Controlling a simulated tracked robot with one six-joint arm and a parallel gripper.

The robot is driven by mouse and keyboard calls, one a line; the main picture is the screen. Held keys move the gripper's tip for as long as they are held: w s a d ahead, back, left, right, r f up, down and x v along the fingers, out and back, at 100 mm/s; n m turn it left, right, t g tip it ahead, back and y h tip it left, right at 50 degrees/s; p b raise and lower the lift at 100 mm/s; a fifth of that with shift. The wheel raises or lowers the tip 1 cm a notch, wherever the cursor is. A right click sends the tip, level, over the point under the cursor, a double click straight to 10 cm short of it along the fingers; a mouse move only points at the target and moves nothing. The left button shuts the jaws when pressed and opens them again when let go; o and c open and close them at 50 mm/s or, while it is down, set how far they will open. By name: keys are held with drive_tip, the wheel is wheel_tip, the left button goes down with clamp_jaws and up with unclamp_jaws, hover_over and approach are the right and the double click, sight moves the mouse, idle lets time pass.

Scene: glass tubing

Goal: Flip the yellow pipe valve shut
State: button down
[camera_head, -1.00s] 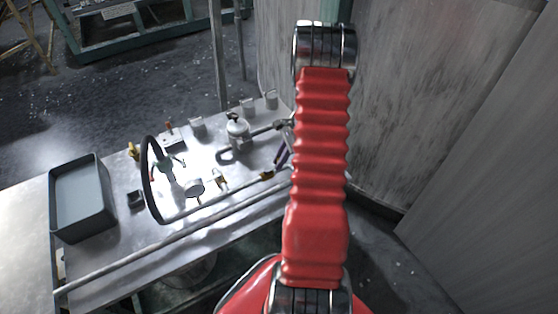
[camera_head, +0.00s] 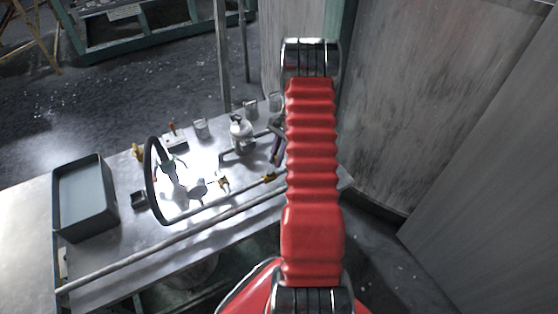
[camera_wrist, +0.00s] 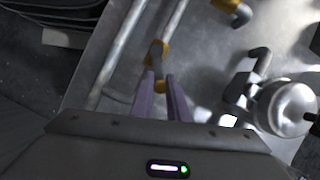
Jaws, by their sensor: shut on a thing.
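The yellow pipe valve (camera_wrist: 155,53) sits on a thin metal pipe in the wrist view, just beyond my fingertips. In the head view, the yellow valve (camera_head: 268,178) is on the pipe near the table's front edge, just left of my red arm. My gripper (camera_wrist: 160,77) has two purple fingers with a narrow gap, shut on the valve's near part; the exact contact is hard to see. In the head view, my gripper is mostly hidden behind my arm.
The metal table (camera_head: 120,245) also holds a grey tray (camera_head: 83,200), a black curved hose (camera_head: 150,180), a second yellow fitting (camera_head: 222,182) and a round metal canister (camera_head: 241,132). In the wrist view, the canister (camera_wrist: 285,108) is right of my fingers. A grey wall stands at right.

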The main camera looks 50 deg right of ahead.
drive_tip(key=shift+w+a+n+g+h, duration=0.4)
drive_tip(key=shift+w+a+n+g, duration=0.3)
drive_tip(key=shift+n, duration=1.3)
drive_tip(key=shift+w+a+n+g+h, duration=0.4)
drive_tip(key=shift+w+a+n+g, duration=0.25)
drive_tip(key=shift+n, duration=1.35)
drive_tip(key=shift+w+a+n+g+h, duration=0.5)
drive_tip(key=shift+w+n, duration=0.35)
drive_tip(key=shift+n, duration=1.15)
drive_tip(key=c, duration=1.7)
unclamp_jaws()
drive_tip(key=shift+s, duration=0.1)
drive_tip(key=v, duration=1.3)
drive_tip(key=shift+w+d+r, duration=0.15)
drive_tip(key=shift+w+r, duration=0.15)
